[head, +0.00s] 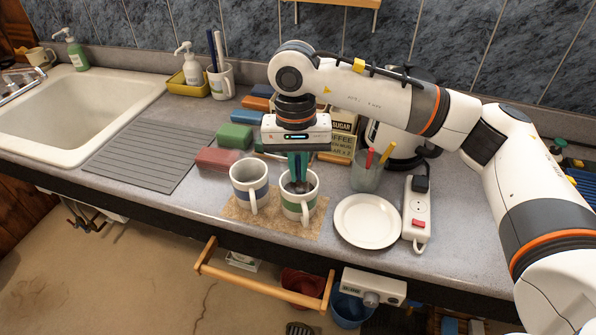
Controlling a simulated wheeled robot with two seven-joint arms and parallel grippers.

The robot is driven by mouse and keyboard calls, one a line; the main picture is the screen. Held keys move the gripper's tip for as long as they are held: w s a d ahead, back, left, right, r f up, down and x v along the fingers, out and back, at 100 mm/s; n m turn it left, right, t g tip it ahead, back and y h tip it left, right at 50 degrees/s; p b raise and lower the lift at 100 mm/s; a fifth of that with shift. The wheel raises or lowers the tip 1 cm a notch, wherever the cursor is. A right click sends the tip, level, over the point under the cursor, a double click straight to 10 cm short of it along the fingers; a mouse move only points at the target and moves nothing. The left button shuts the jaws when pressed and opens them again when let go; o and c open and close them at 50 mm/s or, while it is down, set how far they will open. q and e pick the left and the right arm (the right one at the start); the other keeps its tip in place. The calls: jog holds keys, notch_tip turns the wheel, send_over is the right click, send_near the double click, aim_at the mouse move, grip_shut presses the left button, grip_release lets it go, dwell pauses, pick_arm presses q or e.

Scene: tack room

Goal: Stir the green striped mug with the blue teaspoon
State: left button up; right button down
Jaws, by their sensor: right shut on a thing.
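The green striped mug (300,203) is white with a green band and stands upright on a tan mat (262,222), its handle toward me. My right gripper (298,178) points straight down over this mug, its fingertips at about the height of the mouth. It is shut on a thin thing that reaches down into the mug, which I take to be the blue teaspoon (299,186); the fingers hide most of it, and the mug wall hides its lower end. My left gripper is not in view.
A blue-striped mug (247,187) stands close on the left. A white plate (367,221), a glass (367,172) with red and yellow handles, and a power strip (416,210) are on the right. Colored blocks (235,136) and tins (343,141) stand behind.

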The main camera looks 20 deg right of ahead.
notch_tip(320, 180, up, 3)
jog(key=shift+w+a+f+p, duration=0.1)
jog(key=shift+f+p, duration=0.05)
jog(key=shift+p, duration=0.35)
jog(key=shift+r+p, duration=1.4)
jog(key=shift+r, duration=1.6)
